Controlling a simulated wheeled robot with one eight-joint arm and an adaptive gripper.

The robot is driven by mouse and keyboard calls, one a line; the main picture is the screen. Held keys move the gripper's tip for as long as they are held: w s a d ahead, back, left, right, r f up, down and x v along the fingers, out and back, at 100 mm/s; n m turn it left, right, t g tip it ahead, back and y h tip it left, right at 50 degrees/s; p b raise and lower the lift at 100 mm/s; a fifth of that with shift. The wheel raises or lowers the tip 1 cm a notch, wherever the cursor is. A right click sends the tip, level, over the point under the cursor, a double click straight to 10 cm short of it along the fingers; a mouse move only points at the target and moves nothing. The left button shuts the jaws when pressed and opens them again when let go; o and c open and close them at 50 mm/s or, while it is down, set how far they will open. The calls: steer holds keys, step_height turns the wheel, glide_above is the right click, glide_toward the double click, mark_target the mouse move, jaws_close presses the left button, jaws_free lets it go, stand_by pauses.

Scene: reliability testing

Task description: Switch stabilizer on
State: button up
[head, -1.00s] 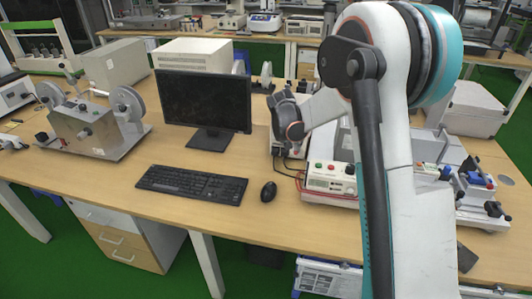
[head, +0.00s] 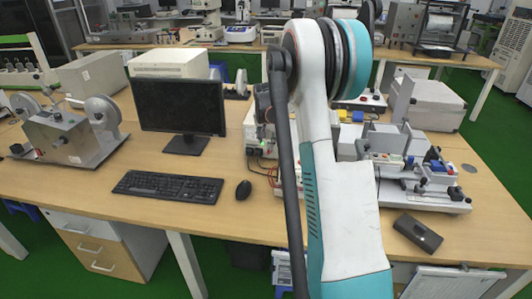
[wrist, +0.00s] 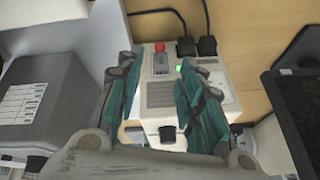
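The stabilizer appears to be the beige box (wrist: 160,93) in the middle of the wrist view. Its top has a red knob, two black plugs (wrist: 196,46) at the far side and a small green spot (wrist: 180,69) close to the right fingertip. In the head view, part of a pale box (head: 249,130) shows left of my arm. My gripper (wrist: 164,66) is open, its teal-padded fingers apart above the box with nothing between them. Whether a finger touches the box, I cannot tell. In the head view my arm mostly hides the gripper.
A monitor (head: 178,105), keyboard (head: 167,187) and mouse (head: 243,190) stand left of my arm. A bench device (head: 420,180) and a black object (head: 418,233) lie to the right. In the wrist view, a grey box (wrist: 45,95) is at left and the monitor (wrist: 292,115) at right.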

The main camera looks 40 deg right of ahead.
mark_target(269, 151)
steer(key=b+x, duration=0.3)
steer(key=x, duration=0.6)
steer(key=shift+c, duration=0.2)
jaws_close()
